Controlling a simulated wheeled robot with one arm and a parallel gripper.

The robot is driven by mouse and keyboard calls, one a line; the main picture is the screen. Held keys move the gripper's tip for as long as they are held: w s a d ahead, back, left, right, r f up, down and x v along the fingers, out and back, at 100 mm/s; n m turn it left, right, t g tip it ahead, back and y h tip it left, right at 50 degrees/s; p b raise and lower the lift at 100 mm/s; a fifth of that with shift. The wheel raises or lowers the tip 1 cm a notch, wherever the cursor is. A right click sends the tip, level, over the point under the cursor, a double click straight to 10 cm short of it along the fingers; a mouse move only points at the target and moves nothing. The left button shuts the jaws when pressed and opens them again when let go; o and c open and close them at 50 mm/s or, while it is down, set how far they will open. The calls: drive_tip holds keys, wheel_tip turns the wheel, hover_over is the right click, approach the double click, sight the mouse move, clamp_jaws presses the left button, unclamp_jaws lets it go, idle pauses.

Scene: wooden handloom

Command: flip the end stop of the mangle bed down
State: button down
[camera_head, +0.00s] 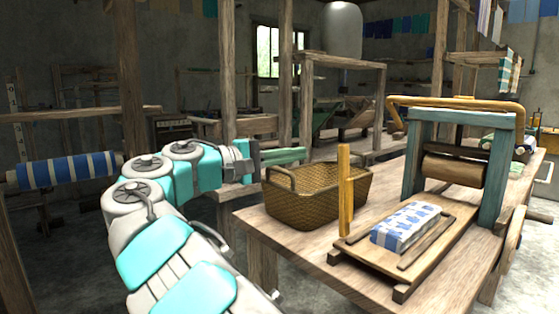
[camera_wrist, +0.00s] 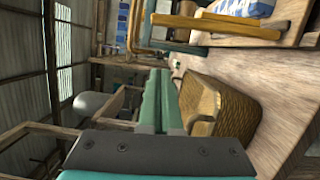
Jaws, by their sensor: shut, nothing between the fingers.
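The mangle bed (camera_head: 395,257) is a low wooden tray on the table, with a folded blue-and-white cloth (camera_head: 407,226) lying on it. Its end stop, a yellow wooden bar (camera_head: 345,192), stands upright at the bed's near left end. In the wrist view, turned on its side, the end stop (camera_wrist: 215,25) shows near the top. My gripper (camera_head: 303,153) is shut and empty, its green fingers level above the back of the basket. It is left of the end stop and apart from it. In the wrist view the fingers (camera_wrist: 158,75) lie side by side.
A wicker basket (camera_head: 318,198) with raised handles stands on the table, just below my gripper and left of the end stop. The mangle frame (camera_head: 494,170), with a wooden roller and yellow handle, rises behind the bed. Bare tabletop (camera_head: 300,245) lies in front of the basket.

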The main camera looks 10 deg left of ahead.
drive_tip(key=d, duration=0.6)
drive_tip(key=shift+d+r, duration=0.15)
drive_tip(key=shift+r, duration=0.1)
drive_tip(key=shift+d+b, duration=0.15)
drive_tip(key=shift+b, duration=0.2)
